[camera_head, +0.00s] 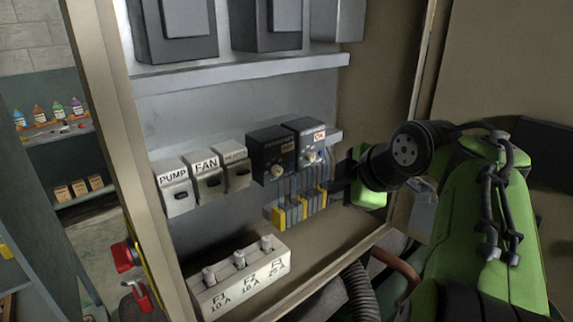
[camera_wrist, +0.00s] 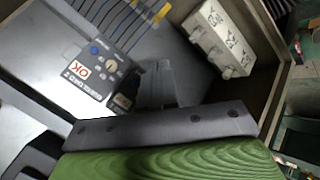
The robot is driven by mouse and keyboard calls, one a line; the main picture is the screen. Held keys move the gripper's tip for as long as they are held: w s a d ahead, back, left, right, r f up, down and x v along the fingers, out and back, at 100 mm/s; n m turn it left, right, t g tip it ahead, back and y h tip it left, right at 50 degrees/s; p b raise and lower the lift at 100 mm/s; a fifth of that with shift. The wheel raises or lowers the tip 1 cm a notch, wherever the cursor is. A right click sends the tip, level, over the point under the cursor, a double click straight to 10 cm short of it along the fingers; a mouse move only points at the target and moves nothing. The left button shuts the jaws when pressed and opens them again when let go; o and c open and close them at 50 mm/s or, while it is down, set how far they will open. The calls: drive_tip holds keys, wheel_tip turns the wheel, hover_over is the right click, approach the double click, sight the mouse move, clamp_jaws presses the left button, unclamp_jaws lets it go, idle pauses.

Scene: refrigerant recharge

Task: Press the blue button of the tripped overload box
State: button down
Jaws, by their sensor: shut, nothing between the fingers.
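Two overload boxes sit side by side on the back wall of the open cabinet: a black one (camera_head: 271,152) and a grey-blue one (camera_head: 305,128) to its right, with a white, red-lettered label and a blue button (camera_head: 312,157). In the wrist view, an overload box (camera_wrist: 88,88) shows an "OK" label, a round dial and a blue button (camera_wrist: 94,50). I cannot tell which box is the tripped one. My gripper (camera_head: 336,187) is shut and empty, below and right of the grey-blue box, apart from its button. Its fingers (camera_wrist: 163,88) also show in the wrist view.
Grey and yellow terminal blocks (camera_head: 300,208) with wires sit below the boxes, close to my gripper. PUMP (camera_head: 175,190) and FAN (camera_head: 208,180) switches are to the left. A white fuse block (camera_head: 240,279) stands on the cabinet floor. The cabinet's right frame (camera_head: 415,90) is beside my arm.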

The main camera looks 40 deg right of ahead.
drive_tip(key=w+p, duration=0.1)
drive_tip(key=w, duration=0.8)
drive_tip(key=shift+a, duration=0.15)
drive_tip(key=shift+w, duration=0.2)
idle(1.6)
drive_tip(key=shift+w, duration=0.35)
drive_tip(key=shift+w+p, duration=0.3)
drive_tip(key=shift+w, duration=0.05)
idle(0.5)
drive_tip(key=shift+s, duration=0.15)
drive_tip(key=shift+s+b, duration=0.3)
drive_tip(key=shift+s, duration=0.35)
drive_tip(key=shift+s+b, duration=0.5)
drive_tip(key=shift+s, duration=2)
